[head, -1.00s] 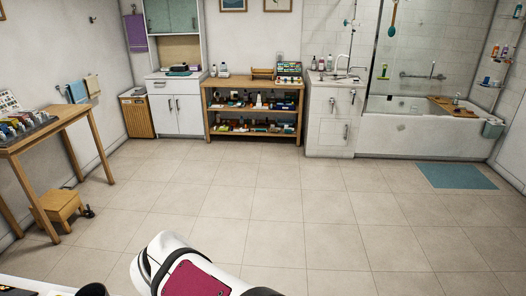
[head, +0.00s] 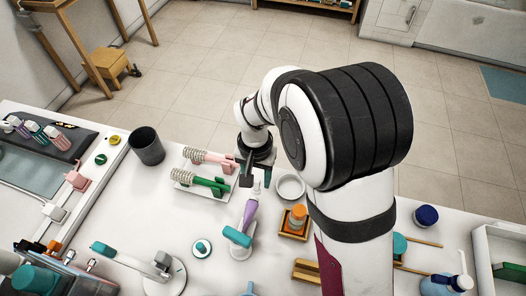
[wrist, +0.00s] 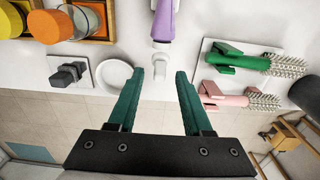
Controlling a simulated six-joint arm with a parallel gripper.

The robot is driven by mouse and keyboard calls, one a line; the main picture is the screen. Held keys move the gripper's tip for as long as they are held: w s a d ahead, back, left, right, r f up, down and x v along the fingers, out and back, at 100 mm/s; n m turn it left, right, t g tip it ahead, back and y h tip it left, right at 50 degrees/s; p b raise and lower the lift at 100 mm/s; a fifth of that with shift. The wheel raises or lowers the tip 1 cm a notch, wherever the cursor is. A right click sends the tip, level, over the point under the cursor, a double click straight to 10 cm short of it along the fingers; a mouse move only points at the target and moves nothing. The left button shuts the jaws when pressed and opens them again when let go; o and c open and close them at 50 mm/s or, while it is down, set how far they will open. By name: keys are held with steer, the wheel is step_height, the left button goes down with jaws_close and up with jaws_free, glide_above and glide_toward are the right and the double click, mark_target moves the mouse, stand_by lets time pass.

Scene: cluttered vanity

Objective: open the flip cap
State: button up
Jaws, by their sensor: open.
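I cannot tell for sure which item bears the flip cap. A purple tool with a teal end (head: 250,211) stands near the table's middle; its purple body (wrist: 164,20) and white tip show at the top centre of the wrist view. An orange-topped jar (head: 298,215) sits in a small wooden tray to its right; orange (wrist: 82,18) shows at the wrist view's upper left. My gripper (wrist: 160,75) is open and empty, its two green fingers apart. In the wrist view the purple tool's white tip lies between the fingers; the depth gap is unclear. My arm hides part of the table.
A white tray (head: 184,190) with a pink and a green brush lies left of my gripper. A round white dish (head: 290,186) is to its right. A dark cup (head: 147,146) stands at the back left. A blue-lidded jar (head: 426,216) stands at the right.

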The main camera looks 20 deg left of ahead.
steer(key=shift+f, duration=0.75)
jaws_close()
steer(key=shift+s+r+t, duration=0.15)
steer(key=shift+s+t, duration=0.1)
steer(key=shift+t, duration=0.5)
steer(key=shift+s+r+t, duration=0.1)
steer(key=shift+s+t, duration=0.1)
steer(key=shift+t, duration=0.55)
jaws_free()
